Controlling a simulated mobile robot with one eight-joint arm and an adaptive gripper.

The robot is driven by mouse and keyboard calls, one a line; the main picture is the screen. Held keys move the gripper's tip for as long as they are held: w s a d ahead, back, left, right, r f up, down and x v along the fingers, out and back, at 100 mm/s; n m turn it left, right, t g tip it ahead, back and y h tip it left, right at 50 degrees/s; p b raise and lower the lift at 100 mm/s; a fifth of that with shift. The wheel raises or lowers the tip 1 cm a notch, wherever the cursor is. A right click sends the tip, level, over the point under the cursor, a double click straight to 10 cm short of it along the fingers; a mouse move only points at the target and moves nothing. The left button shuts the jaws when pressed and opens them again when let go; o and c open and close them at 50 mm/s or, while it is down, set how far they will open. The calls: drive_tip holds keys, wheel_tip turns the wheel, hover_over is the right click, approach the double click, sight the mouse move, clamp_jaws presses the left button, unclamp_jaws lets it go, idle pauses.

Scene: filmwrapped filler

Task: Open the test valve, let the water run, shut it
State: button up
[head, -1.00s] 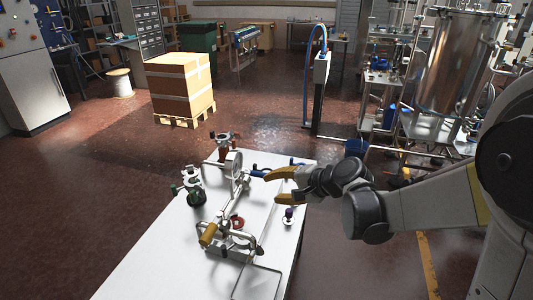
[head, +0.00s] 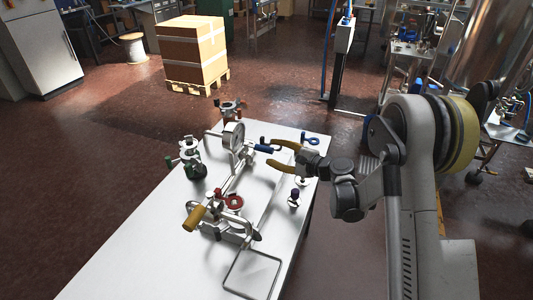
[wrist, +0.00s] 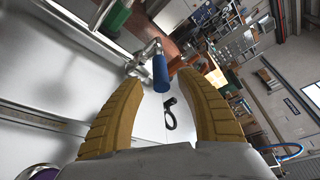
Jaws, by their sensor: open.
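A pipe rig (head: 240,180) stands on a white table, with a round gauge (head: 233,137) upright on it. A blue handle (head: 264,148) sticks out to the right of the gauge. Which valve is the test valve is not marked. My gripper (head: 270,154) has yellow fingers, spread apart and empty, pointing left at the blue handle. In the wrist view the blue handle (wrist: 161,72) shows just beyond and between the fingertips (wrist: 160,80); I see no contact. A red handwheel (head: 235,201) and a yellow-handled lever (head: 194,219) are nearer on the rig. No running water shows.
Green (head: 190,158) and red (head: 231,109) valve pieces stand at the table's left and back. A purple-topped piece (head: 295,196) and a blue ring-ended piece (head: 310,140) are at the right. A wire frame (head: 252,275) lies in front. The table's near left is clear.

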sight(266, 149)
drive_tip(key=shift+b+x, duration=0.45)
drive_tip(key=shift+x, duration=1.4)
clamp_jaws()
